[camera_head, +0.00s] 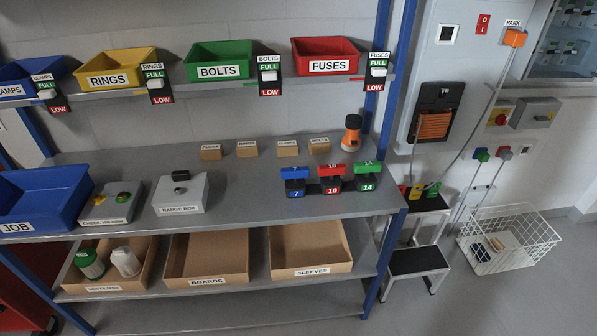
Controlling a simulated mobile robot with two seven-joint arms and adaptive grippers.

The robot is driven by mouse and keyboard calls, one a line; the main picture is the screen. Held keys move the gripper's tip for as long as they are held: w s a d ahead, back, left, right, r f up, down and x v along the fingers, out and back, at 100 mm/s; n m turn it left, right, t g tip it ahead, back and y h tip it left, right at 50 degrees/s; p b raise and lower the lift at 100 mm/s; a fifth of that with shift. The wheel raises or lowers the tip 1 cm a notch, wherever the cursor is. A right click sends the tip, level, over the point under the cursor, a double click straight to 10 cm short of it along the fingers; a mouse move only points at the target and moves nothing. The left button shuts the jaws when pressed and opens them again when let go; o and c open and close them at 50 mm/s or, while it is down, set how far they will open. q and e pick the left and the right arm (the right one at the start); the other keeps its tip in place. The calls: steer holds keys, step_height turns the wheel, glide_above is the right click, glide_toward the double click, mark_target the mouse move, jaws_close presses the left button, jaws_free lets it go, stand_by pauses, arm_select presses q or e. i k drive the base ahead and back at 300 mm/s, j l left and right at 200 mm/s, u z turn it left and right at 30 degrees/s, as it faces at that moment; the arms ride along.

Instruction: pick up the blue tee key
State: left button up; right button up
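The blue tee key (294,172) stands upright at the left end of a row of three tee keys on the grey bench top. Its crossbar is up, and its lower part is hidden by a black block with a blue label "7" (296,194). A red tee key (331,170) stands in the middle over a label "10", and a green tee key (366,168) at the right over "14". Neither of my grippers is in view.
A grey range box (181,195) and a check box (112,203) stand left of the keys, beside a blue JOB bin (45,203). Small cardboard blocks (247,149) and an orange-black object (351,134) stand behind. The bench between range box and keys is clear.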

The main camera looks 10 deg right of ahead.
mark_target(294, 173)
steer(key=i+l+u, duration=0.1)
steer(key=l, duration=0.25)
steer(key=i+l+u, duration=0.1)
steer(key=l, duration=0.25)
steer(key=i+l+u, duration=0.15)
steer(key=l, duration=0.2)
steer(key=i+l+u, duration=0.1)
steer(key=l, duration=0.3)
